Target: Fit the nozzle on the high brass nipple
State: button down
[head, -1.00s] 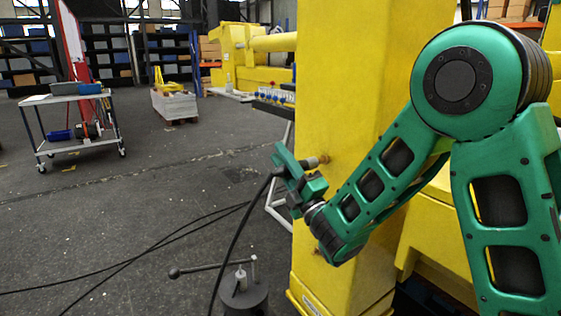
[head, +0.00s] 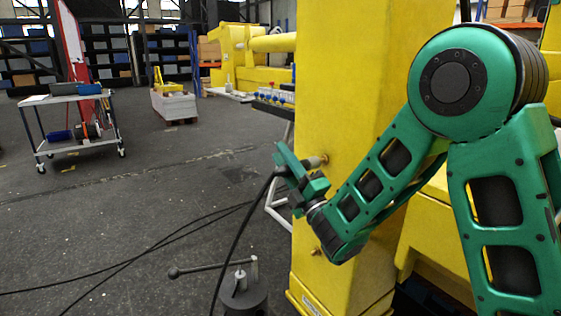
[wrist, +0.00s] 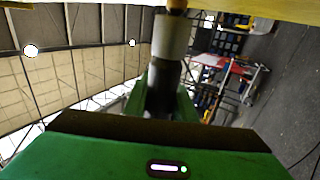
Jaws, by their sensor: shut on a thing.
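My gripper (head: 291,172) is shut on the nozzle, beside the yellow column's left face. In the wrist view the nozzle has a black body (wrist: 161,88) and a pale grey collar (wrist: 173,36). The collar also shows in the head view (head: 314,162), pointing at the column. The high brass nipple (head: 324,158) sticks out of the column there. In the wrist view the brass (wrist: 177,4) shows at the collar's far end, in line with it. Collar and nipple look touching or overlapping; I cannot tell how deep. A lower brass nipple (head: 315,252) is below on the column.
The yellow column (head: 340,90) stands right behind the nozzle. A black hose (head: 238,238) hangs from the gripper to the floor. A dark round stand with a bar handle (head: 242,290) stands below. A trolley (head: 70,100) is far left; open floor lies between.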

jog(key=shift+w+d, duration=0.45)
jog(key=shift+d, duration=0.2)
dwell(0.8)
